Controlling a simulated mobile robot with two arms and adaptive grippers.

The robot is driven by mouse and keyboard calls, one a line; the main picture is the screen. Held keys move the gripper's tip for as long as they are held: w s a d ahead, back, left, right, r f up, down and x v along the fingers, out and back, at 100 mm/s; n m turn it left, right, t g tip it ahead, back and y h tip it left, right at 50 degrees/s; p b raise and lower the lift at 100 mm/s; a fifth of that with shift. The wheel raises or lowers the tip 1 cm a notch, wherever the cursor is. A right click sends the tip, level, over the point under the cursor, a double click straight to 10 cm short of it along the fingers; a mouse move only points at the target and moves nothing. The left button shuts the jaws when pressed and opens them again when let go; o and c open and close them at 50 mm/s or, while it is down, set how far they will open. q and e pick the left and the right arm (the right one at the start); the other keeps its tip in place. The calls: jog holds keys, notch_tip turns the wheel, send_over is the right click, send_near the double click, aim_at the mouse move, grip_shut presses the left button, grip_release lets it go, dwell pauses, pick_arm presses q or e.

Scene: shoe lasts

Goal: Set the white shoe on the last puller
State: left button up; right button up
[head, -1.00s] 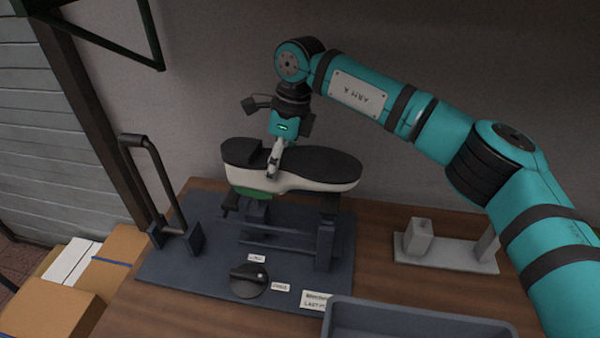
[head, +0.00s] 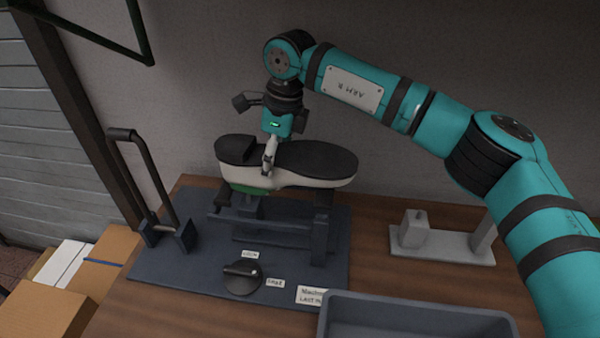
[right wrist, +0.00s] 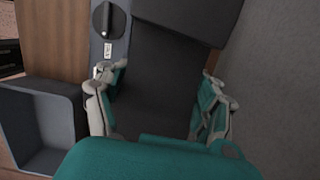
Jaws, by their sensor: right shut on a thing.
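The white shoe (head: 310,182) is upside down, its black sole facing up, and a green part (head: 250,189) shows below its left end. My right gripper (head: 268,166) is above it in the head view and shut on the shoe. In the right wrist view the fingers of the right gripper (right wrist: 160,85) lie on both sides of the black sole (right wrist: 160,60). The shoe is right over the dark last puller (head: 320,240), above its posts. I cannot tell whether it rests on them. My left gripper is not in view.
The puller's base plate has a dark knob (head: 242,278) with small labels. A lever handle (head: 150,185) stands at its left. A grey tray (head: 420,305) is at the front right, a grey fixture (head: 440,243) behind it. Cardboard boxes (head: 45,305) are at the left.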

jog(key=shift+r, duration=0.1)
jog(key=shift+a, duration=0.1)
jog(key=shift+n, duration=0.9)
jog(key=shift+a, duration=0.1)
jog(key=shift+w+f, duration=0.35)
jog(key=shift+f, duration=0.1)
jog(key=shift+s+f+b, duration=0.1)
jog(key=shift+b, duration=0.25)
jog(key=shift+f, duration=0.25)
dwell(0.3)
jog(key=shift+f+b, duration=0.5)
jog(key=shift+b, duration=0.05)
jog(key=shift+f, duration=0.3)
